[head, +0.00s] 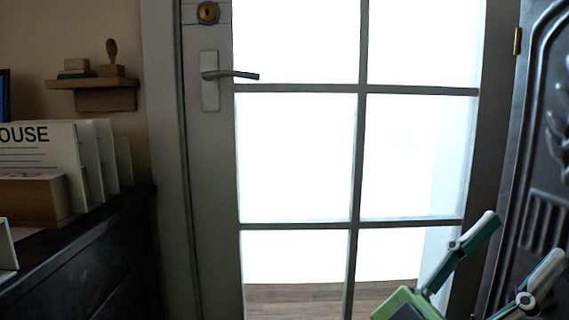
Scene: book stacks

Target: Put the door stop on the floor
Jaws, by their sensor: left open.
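My left gripper (526,235) is at the lower right, with its two green and white fingers spread apart and nothing visible between them. It shows in front of the right edge of the glazed door (359,150) and the dark panel beside it. The door has a lever handle (228,75) on its left side and looks closed. A strip of wooden floor (300,300) shows through the lowest panes. I see no door stop in this view. My right gripper is not in view.
A dark cabinet (95,260) on the left holds upright white folders (95,155) and a brown box (30,200). A small wall shelf (92,84) carries a stamp (111,58). A dark ornate metal panel (540,130) stands at the right edge.

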